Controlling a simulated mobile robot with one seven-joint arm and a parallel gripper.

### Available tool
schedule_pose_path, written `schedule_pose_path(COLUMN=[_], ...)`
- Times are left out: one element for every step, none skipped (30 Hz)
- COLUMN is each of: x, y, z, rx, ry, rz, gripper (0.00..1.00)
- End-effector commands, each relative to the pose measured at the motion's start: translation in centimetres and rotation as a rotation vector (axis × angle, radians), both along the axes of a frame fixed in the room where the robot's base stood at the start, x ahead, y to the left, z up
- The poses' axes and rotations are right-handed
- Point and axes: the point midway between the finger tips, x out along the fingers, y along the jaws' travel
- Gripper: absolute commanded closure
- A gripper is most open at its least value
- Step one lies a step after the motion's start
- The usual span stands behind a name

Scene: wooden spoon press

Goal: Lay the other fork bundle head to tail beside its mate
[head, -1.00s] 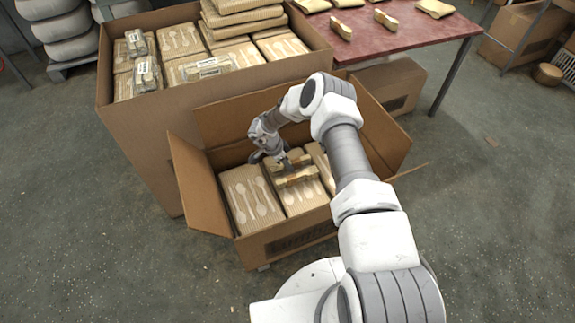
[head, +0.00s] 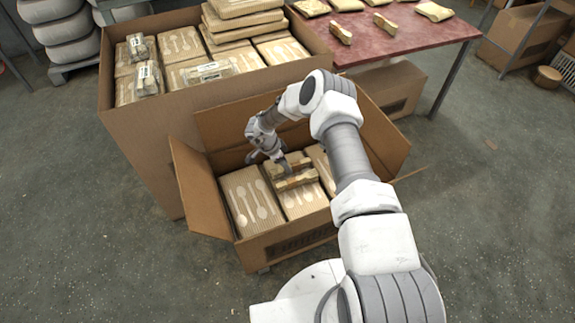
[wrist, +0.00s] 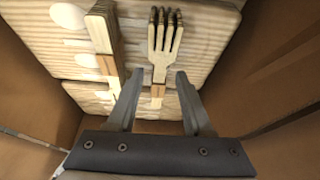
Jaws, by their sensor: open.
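Two pale wooden fork bundles with orange-brown bands lie side by side on spoon-printed packs in the open carton (head: 292,240). In the wrist view, one bundle (wrist: 165,45) has its tines at the top, and its banded handle runs between my fingers. Its mate (wrist: 103,38) lies just left, its plain end at the top; its lower part is partly hidden by my left finger. In the head view, the nearer bundle (head: 297,181) shows clearly, and the farther one is partly covered by my gripper (head: 284,168). My gripper is open around the handle, fingers apart from it.
The carton's walls and raised flaps (head: 200,190) surround my gripper closely. A large box (head: 150,160) of packs and wrapped bundles stands behind left. A red table (head: 400,42) at the back holds more bundles (head: 341,33) and packs.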

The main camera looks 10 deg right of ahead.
Motion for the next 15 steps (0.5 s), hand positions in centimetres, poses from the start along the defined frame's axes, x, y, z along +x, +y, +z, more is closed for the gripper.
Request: schedule_pose_path(x=[-0.1, -0.1, -0.2, -0.2, -0.3, -0.3, -0.4, -0.5, -0.5, -0.5, -0.6, -0.6, -0.7, -0.7, -0.7], y=[0.5, 0.8, 1.1, 1.4, 1.6, 1.9, 2.2, 2.4, 2.7, 2.8, 3.0, 3.2, 3.3, 3.4, 3.5], z=[1.7, 2.3, 3.2, 3.8, 4.4, 5.2, 5.7, 6.2, 6.8, 7.3, 7.6, 8.0, 8.3, 8.5, 8.7], rx=[0.001, 0.0, 0.0, 0.0, 0.0, 0.0, 0.0, 0.0, 0.0, -0.001, 0.0, 0.0, 0.0, 0.0, 0.0], ry=[0.0, -0.001, -0.001, -0.001, -0.001, -0.001, -0.001, 0.001, 0.001, -0.001, -0.001, -0.001, 0.0, 0.0, 0.001], rz=[0.001, 0.001, 0.0, 0.001, 0.001, 0.002, 0.001, 0.002, 0.002, 0.001, 0.0, 0.0, 0.0, 0.0, 0.0], gripper=[0.49, 0.49, 0.49, 0.49, 0.49, 0.49, 0.49, 0.49, 0.49, 0.49, 0.49, 0.49, 0.49, 0.49, 0.49])
